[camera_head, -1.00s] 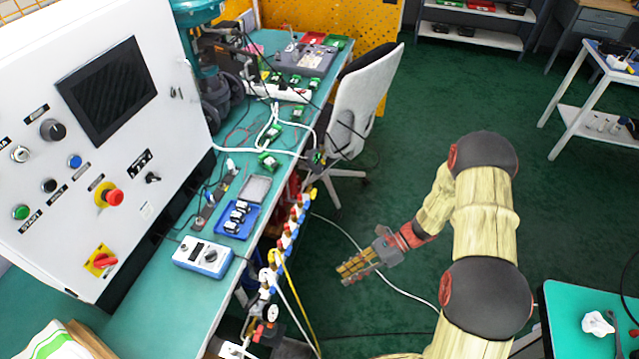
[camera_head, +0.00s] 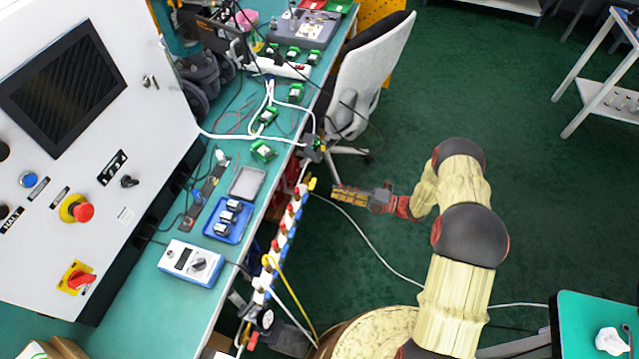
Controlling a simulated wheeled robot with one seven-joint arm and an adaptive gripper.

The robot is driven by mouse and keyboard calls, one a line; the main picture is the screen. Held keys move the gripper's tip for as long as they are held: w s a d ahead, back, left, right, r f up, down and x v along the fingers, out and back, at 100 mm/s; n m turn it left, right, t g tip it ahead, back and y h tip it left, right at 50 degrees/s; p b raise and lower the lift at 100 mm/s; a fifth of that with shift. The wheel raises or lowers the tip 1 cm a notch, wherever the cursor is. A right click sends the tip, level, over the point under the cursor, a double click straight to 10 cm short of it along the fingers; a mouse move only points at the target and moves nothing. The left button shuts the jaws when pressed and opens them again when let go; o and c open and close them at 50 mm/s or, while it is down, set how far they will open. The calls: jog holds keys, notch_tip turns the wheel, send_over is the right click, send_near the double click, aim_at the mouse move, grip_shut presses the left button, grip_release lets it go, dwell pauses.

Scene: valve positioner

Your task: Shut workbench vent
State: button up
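A manifold (camera_head: 284,232) with red, blue, white and yellow fittings runs along the front edge of the green workbench. A yellow fitting (camera_head: 312,184) sits at its far end. I cannot tell which fitting is the workbench vent. My gripper (camera_head: 336,191) points left at this far end, its fingertips just right of the yellow fitting. Whether they touch it is not clear. The gripper is seen small and from above, so the gap between its fingers cannot be made out, and nothing shows clearly between them.
The workbench (camera_head: 141,318) carries a blue-white meter (camera_head: 191,263), a blue tray (camera_head: 215,229) and cables. A grey chair (camera_head: 368,75) stands beyond my gripper. A yellow hose (camera_head: 287,293) and a white cable (camera_head: 375,247) hang or lie nearby.

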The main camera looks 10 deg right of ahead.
aim_at(312, 184)
jog(key=b+x, duration=0.2)
jog(key=x, duration=0.6)
jog(key=shift+m, duration=0.3)
jog(key=shift+c, duration=0.6)
grip_shut()
jog(key=shift+s, duration=0.1)
